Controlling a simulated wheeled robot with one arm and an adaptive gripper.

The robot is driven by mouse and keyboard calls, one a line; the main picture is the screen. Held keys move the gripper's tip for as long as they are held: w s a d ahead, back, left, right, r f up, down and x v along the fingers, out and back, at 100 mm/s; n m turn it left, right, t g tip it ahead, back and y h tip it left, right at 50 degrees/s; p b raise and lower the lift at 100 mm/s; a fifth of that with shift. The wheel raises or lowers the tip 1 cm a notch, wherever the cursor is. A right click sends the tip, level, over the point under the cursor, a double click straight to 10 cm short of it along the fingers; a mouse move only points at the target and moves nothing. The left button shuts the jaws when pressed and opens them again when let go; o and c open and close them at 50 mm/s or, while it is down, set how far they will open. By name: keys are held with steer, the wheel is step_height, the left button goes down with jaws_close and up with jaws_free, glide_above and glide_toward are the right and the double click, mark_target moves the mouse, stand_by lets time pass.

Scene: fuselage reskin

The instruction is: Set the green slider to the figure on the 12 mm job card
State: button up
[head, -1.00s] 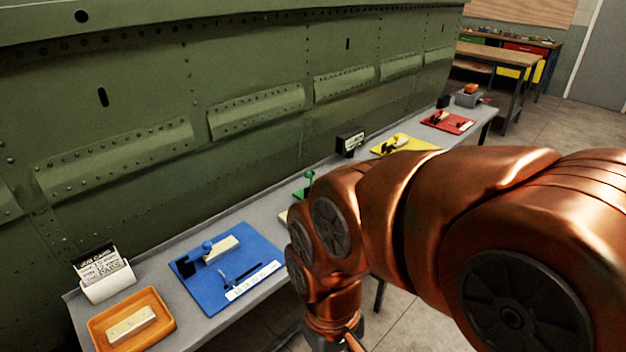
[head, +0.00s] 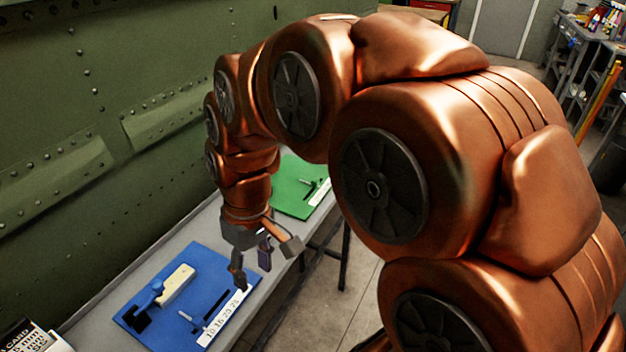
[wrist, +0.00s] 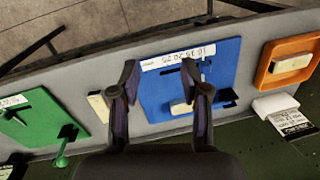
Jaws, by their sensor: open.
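The green board (head: 290,192) lies on the bench behind my arm in the head view, partly hidden by it. It carries a dark slot and a white scale strip; its figures are too small to read. In the wrist view the green board (wrist: 40,118) is at the left, with a green-knobbed lever (wrist: 62,158) beside it. The job card holder (head: 30,338) is cut off at the lower left of the head view; its cards (wrist: 288,122) show at the right of the wrist view, their figure unreadable. My gripper (head: 252,272) is open and empty above the blue board's edge.
The blue board (head: 135,308) has a pale block, a blue lever and a scale reading about 10 15 20 25. An orange tray (wrist: 264,72) with a pale block is at the right of the wrist view. The green riveted fuselage panel (head: 90,110) rises along the bench's back.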

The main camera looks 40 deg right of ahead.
steer(key=w+d+t+b, duration=0.1)
steer(key=w+d, duration=0.7)
steer(key=w, duration=0.1)
steer(key=n+t+b, duration=0.2)
steer(key=t+b, duration=0.1)
steer(key=t, duration=0.1)
glide_toward(316, 180)
steer(key=f, duration=0.2)
steer(key=x, duration=0.2)
steer(key=p+x, duration=0.1)
steer(key=x, duration=0.4)
steer(key=shift+w, duration=0.4)
steer(key=shift+c, duration=0.3)
steer(key=shift+a, duration=0.1)
jaws_close()
